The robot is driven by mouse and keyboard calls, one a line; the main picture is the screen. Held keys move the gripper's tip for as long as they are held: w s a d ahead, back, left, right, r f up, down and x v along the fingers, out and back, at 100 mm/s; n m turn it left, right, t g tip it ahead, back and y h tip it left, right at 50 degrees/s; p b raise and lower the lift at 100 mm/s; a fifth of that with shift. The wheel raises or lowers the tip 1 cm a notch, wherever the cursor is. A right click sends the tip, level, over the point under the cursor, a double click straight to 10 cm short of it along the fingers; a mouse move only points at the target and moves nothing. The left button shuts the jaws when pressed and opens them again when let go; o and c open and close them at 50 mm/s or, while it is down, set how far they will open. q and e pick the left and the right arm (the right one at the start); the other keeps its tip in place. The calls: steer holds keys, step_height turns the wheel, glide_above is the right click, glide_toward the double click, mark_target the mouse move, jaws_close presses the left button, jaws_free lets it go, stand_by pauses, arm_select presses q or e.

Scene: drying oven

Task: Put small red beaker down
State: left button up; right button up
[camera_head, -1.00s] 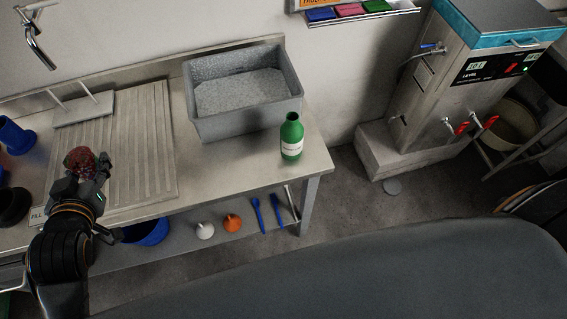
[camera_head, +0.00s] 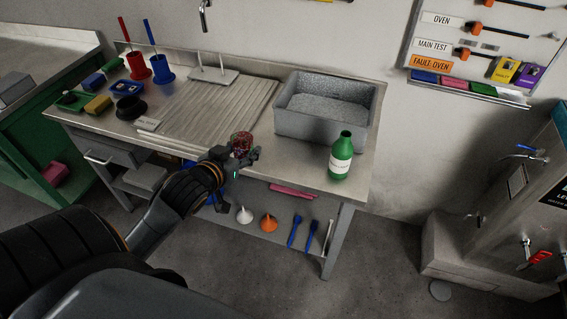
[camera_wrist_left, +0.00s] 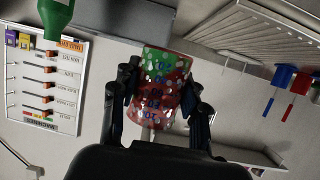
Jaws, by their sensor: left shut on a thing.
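The small red beaker (camera_head: 241,141) is dark red and speckled, with printed marks. In the left wrist view the beaker (camera_wrist_left: 159,92) sits between the two fingers, and its upper part shows green. My left gripper (camera_head: 240,156) is shut on it, near the front edge of the steel workbench (camera_head: 292,165), beside the ribbed drainboard. I cannot tell the gap between beaker and bench top. My right gripper is in neither current view.
A grey bin (camera_head: 318,121) stands at the bench's back right, with a green bottle (camera_head: 341,156) in front. Red (camera_head: 137,66) and blue (camera_head: 162,68) holders and a black bowl (camera_head: 130,107) stand left. Bare bench top lies between gripper and bottle.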

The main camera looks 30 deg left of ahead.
arm_select(q)
steer(key=shift+a, duration=0.1)
steer(key=shift+w+f, duration=0.1)
steer(key=shift+w, duration=0.1)
steer(key=p, duration=0.1)
glide_above(276, 159)
steer(key=s, duration=0.4)
step_height(276, 159, down, 4)
steer(key=w+f, duration=0.1)
steer(key=f, duration=0.1)
steer(key=w+f, duration=0.1)
steer(key=f, duration=0.1)
steer(key=shift+w, duration=0.35)
steer(key=shift+w+f, duration=0.4)
steer(key=shift+f, duration=0.1)
steer(key=f, duration=0.1)
steer(key=f+p, duration=0.1)
steer(key=shift+w+f, duration=0.35)
steer(key=shift+f, duration=0.35)
arm_select(e)
step_height(276, 159, up, 2)
steer(key=shift+a, duration=0.1)
